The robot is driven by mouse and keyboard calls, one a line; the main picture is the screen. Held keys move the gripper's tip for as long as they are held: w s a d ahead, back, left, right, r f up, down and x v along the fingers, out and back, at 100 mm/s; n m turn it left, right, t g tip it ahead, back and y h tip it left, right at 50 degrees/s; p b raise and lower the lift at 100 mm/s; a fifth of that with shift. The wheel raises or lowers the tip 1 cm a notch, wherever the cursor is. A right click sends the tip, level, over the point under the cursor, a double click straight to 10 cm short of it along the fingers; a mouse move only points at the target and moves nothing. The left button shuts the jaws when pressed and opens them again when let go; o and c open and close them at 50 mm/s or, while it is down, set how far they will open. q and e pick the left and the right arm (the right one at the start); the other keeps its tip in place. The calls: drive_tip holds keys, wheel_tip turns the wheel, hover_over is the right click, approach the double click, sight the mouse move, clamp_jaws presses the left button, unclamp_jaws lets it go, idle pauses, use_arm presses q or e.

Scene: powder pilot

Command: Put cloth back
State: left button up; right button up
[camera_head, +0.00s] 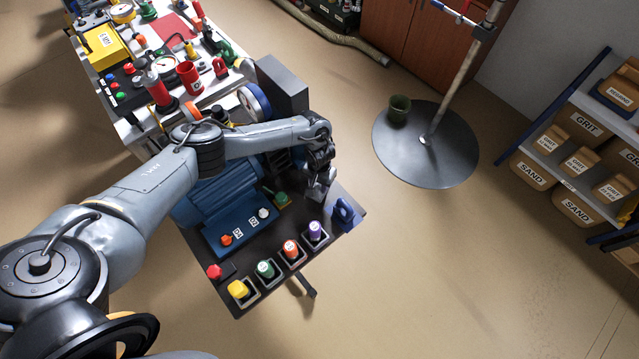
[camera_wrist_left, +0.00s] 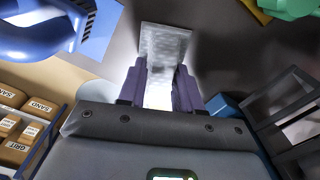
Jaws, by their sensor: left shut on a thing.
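I cannot tell whether the cloth touches the worktop. My right gripper is not in view.
Several capped pots, such as the purple one (camera_head: 315,232), stand along the worktop's front edge. A blue clamp-like thing (camera_head: 345,212) sits right of my gripper, and a green-topped thing (camera_head: 282,199) left. Shelves (camera_head: 560,160) stand far right.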

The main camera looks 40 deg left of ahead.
use_arm(q)
drive_tip(key=shift+f, duration=0.15)
drive_tip(key=o, duration=1)
